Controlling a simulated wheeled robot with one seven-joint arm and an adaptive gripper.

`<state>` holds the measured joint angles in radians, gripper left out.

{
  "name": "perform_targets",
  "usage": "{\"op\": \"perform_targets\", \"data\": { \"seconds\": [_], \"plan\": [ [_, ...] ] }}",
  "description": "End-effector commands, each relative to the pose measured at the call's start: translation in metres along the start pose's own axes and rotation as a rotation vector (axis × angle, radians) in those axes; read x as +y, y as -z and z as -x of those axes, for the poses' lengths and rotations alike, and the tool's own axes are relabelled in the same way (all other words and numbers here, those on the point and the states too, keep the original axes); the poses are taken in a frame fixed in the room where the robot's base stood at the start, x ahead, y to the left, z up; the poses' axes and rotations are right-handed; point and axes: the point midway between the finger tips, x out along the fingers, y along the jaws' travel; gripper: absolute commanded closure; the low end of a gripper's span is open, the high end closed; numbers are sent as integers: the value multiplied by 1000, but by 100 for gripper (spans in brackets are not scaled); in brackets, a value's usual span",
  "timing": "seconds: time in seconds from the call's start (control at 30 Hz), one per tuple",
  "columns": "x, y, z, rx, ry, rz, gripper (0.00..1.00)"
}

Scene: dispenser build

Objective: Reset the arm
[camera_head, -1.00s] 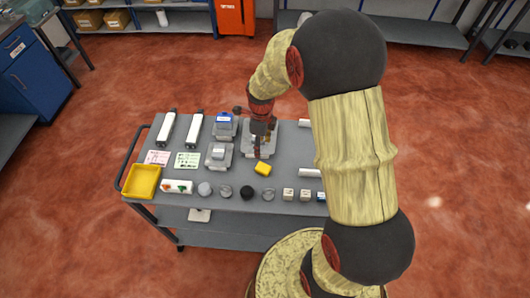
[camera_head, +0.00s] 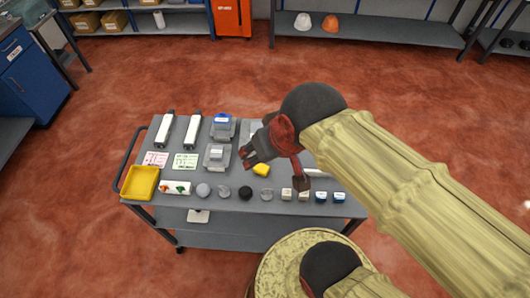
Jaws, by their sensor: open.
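My arm (camera_head: 400,180) reaches in from the lower right, with its end over the right part of the grey cart (camera_head: 240,203). My gripper (camera_head: 248,158) is dark and reddish. It points left, its fingers are apart, and it holds nothing that I can see.
The cart carries two white tubes (camera_head: 191,131), two more fixtures (camera_head: 217,155), a yellow tray (camera_head: 139,182), two cards (camera_head: 185,160) and a front row of small parts (camera_head: 246,193). Shelves (camera_head: 370,30) and an orange cabinet (camera_head: 232,17) stand behind. The red floor between is clear.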

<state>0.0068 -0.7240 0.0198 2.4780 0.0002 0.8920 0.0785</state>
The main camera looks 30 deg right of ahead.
Motion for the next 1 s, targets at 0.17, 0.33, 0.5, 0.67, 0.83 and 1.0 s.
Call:
{"op": "perform_targets", "data": {
  "seconds": [0.17,0.33,0.5,0.67,0.83,1.0],
  "plan": [
    [-1,-7,6,16,4,85,49],
    [-1,-7,6,15,4,88,49],
    [-1,-8,3,16,4,86,49],
    [0,-17,-13,16,4,85,49],
    [1,-33,-45,15,3,85,49],
    [2,-51,-80,15,3,85,49]
  ]
}}
